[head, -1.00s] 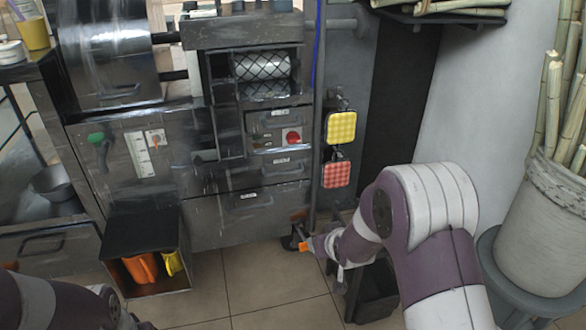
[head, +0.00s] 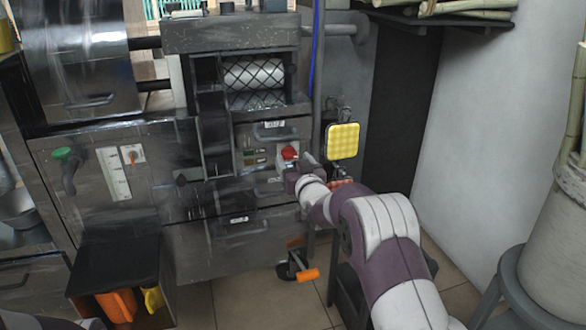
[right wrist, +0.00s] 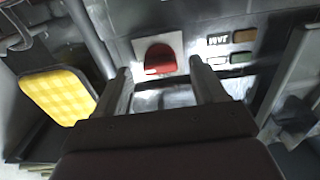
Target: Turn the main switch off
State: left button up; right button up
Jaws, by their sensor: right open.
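The main switch is a red rotary knob (head: 289,152) on a pale square plate on the front of the grey metal press. It also shows in the right wrist view (right wrist: 160,58), just ahead of the fingertips. My right gripper (head: 291,172) is at the panel, just below the knob in the head view. In the right wrist view the open fingers (right wrist: 160,67) stand apart, one on each side of the knob. Nothing is held, and I cannot tell whether a finger touches the plate. My left gripper is out of view.
A yellow checked pad (head: 342,140) hangs right of the switch; a red one (head: 340,183) is partly behind my arm. Small buttons (right wrist: 243,36) sit beside the switch. An orange pedal (head: 307,275) is below.

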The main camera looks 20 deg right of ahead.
jog(key=shift+w, duration=0.6)
jog(key=c, duration=1.1)
jog(key=shift+o, duration=0.2)
jog(key=n, duration=0.4)
jog(key=shift+n, duration=0.4)
jog(key=n, duration=0.4)
jog(key=shift+n, duration=0.3)
jog(key=n, duration=0.4)
jog(key=shift+f+n, duration=0.1)
jog(key=shift+n, duration=0.2)
jog(key=shift+n+b, duration=0.6)
jog(key=shift+n, duration=1.4)
